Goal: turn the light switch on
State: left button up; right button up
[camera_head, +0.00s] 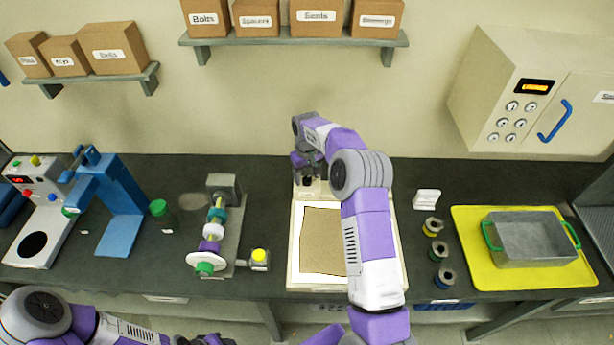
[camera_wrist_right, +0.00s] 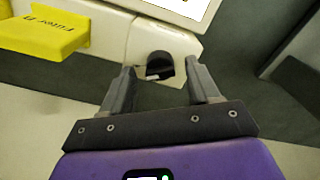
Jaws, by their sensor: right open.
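The light switch (camera_wrist_right: 160,66) is a small black rocker on a pale housing at the edge of a white-framed panel (camera_wrist_right: 185,8). In the head view the panel (camera_head: 298,270) lies on the bench with a brown sheet on its white face. I cannot tell if it is lit. My left gripper (camera_head: 205,341) is cut off at the bottom edge.
A yellow labelled piece (camera_wrist_right: 45,30) stands near the switch in the wrist view. Several spools (camera_head: 438,252) and a yellow mat (camera_head: 468,275) with a metal tray (camera_head: 530,240) are right of the panel. A screw expeller (camera_head: 215,225) stands left of it.

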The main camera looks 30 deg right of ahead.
aim_at(307, 177)
notch_tip(307, 177, up, 7)
jog(key=shift+f, duration=0.15)
dwell(0.5)
